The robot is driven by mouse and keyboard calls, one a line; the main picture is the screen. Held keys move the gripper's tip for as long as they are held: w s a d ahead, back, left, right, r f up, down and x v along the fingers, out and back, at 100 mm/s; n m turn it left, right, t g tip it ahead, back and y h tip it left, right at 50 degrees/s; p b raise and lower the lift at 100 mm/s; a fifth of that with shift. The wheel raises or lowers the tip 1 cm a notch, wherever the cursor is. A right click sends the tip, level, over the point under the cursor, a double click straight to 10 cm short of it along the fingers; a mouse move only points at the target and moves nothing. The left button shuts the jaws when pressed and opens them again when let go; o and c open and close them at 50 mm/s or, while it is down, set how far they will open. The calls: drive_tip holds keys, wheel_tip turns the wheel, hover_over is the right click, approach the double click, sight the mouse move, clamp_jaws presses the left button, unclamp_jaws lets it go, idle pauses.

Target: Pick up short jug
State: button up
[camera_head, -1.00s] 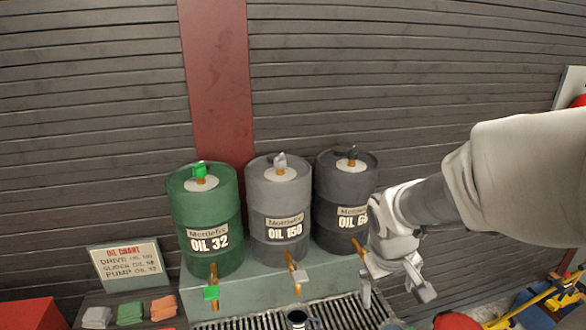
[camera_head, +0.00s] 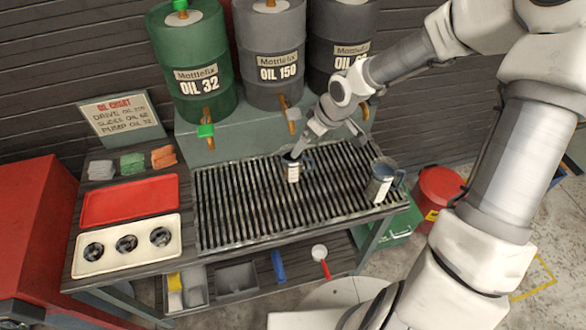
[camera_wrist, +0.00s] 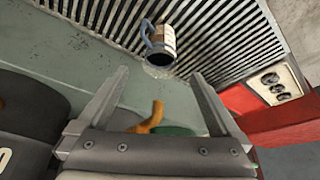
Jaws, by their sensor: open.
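The smaller-looking jug (camera_head: 293,170), grey metal with a white label and a blue-grey handle, stands on the slatted grate in the head view. In the wrist view this jug (camera_wrist: 161,42) appears beyond and between my fingertips, with its handle to the left. My gripper (camera_head: 302,150) is just above and beside the jug in the head view, partly covering its top. In the wrist view my gripper (camera_wrist: 158,76) is open, with nothing between its fingers. A larger-looking jug (camera_head: 381,184) stands at the grate's right end.
The grate (camera_head: 240,205) is otherwise clear. Green (camera_head: 189,65), grey (camera_head: 272,50) and dark (camera_head: 340,45) oil barrels stand behind on a ledge, their taps hanging near my gripper. A red tray (camera_head: 130,202) and a cream tray (camera_head: 126,246) lie left.

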sight(295, 163)
drive_tip(key=b+x, duration=0.2)
drive_tip(key=x, duration=1.2)
drive_tip(key=shift+s+f+b, duration=0.1)
drive_tip(key=shift+f+b, duration=0.1)
drive_tip(key=shift+b, duration=0.1)
drive_tip(key=shift+c, duration=0.3)
clamp_jaws()
drive_tip(key=shift+s+d+r, duration=0.25)
drive_tip(key=shift+d+r, duration=0.05)
drive_tip(key=shift+r, duration=0.1)
drive_tip(key=s+d+r+p, duration=0.3)
drive_tip(key=s+d+r, duration=0.4)
drive_tip(key=s+d, duration=0.2)
drive_tip(key=shift+s, duration=0.35)
